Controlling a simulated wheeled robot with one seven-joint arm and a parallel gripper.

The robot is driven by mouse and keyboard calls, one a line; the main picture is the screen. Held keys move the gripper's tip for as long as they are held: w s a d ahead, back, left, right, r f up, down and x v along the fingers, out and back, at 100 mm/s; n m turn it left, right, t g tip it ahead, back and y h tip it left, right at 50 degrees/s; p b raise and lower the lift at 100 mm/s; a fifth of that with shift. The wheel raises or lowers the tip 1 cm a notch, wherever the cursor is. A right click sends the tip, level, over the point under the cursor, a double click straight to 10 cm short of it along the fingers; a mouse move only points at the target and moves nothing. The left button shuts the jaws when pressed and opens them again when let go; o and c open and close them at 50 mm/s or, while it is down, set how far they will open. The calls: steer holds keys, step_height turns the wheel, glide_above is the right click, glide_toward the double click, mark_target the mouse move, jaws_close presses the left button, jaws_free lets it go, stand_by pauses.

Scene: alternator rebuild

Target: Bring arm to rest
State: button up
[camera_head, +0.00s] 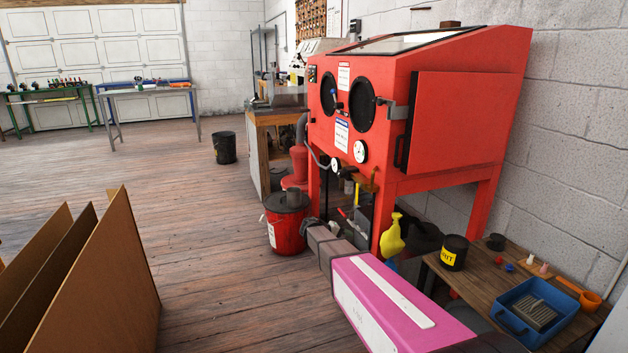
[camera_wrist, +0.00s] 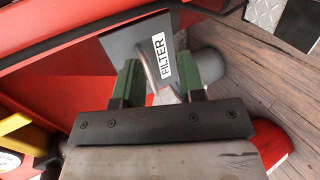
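My arm reaches forward from the bottom of the head view as a pink link (camera_head: 395,310) and a grey wrist section. Its end lies low in front of the red blast cabinet, near the red bucket (camera_head: 287,222). In the wrist view my gripper (camera_wrist: 160,88) has two green fingers standing apart, so it is open. A grey part with a white FILTER label (camera_wrist: 162,58) shows beyond and between the fingers. I see nothing clearly gripped. In the head view the fingertips are too small to make out.
The red blast cabinet (camera_head: 450,110) stands by the right wall. A low wooden table (camera_head: 470,283) at the right carries a blue tray (camera_head: 512,322) and a black can (camera_head: 454,252). Brown panels (camera_head: 105,290) stand at lower left. The wooden floor between is open.

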steer(key=s+d+m+g+y, duration=0.2)
steer(key=s+y, duration=1)
steer(key=s, duration=1.7)
steer(key=shift+s+d+f+m+g+y, duration=0.15)
steer(key=shift+d+m+g+y, duration=0.15)
steer(key=shift+m+g, duration=0.25)
steer(key=shift+a, duration=0.2)
